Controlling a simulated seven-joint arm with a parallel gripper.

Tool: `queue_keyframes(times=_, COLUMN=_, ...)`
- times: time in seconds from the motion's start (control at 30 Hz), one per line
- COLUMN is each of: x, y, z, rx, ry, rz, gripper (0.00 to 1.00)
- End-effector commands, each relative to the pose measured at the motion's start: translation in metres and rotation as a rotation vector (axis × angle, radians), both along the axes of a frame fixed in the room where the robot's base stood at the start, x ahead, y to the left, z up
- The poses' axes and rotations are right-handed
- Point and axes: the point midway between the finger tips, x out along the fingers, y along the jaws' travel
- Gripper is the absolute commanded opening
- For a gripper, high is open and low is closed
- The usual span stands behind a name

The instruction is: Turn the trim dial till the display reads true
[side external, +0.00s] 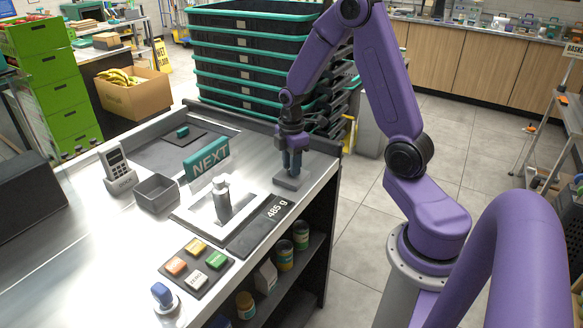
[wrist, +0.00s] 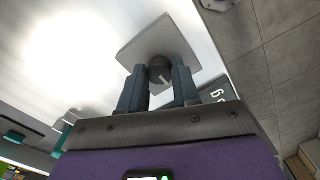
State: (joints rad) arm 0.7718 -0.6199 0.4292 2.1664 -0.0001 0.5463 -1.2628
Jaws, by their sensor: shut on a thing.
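The trim dial (wrist: 159,68) is a dark round knob with a pale pointer line, standing on a light grey square plate (wrist: 150,36). My gripper (wrist: 160,84) is shut on the dial, one finger on each side. In the side external view my gripper (side external: 291,166) points down over the dial's grey base (side external: 291,181) at the counter's right edge; the knob is hidden by the fingers there. The display (side external: 277,209) reads "485 g" on a dark strip. A metal weight (side external: 222,204) stands upright on the scale's pale plate (side external: 199,218).
A teal NEXT sign (side external: 206,159) stands close behind the scale. A grey bin (side external: 157,193) and handset (side external: 117,168) are left of it. A coloured-button keypad (side external: 196,265) lies in front. Stacked black crates (side external: 255,60) rise behind the counter.

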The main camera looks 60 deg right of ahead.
Motion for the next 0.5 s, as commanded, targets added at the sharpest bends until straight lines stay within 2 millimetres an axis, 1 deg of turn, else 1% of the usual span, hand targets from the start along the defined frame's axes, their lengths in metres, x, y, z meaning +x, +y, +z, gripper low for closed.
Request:
queue_keyframes(times=0.13, x=0.0001, y=0.0000, z=0.0004, rx=0.000, ry=-0.001, rz=0.090, gripper=0.14)
queue_keyframes(times=0.43, x=0.0002, y=0.0000, z=0.0006, rx=0.000, ry=-0.001, rz=0.103, gripper=0.14)
queue_keyframes(times=0.5, x=0.0002, y=0.0000, z=0.0006, rx=0.000, ry=-0.001, rz=0.128, gripper=0.14)
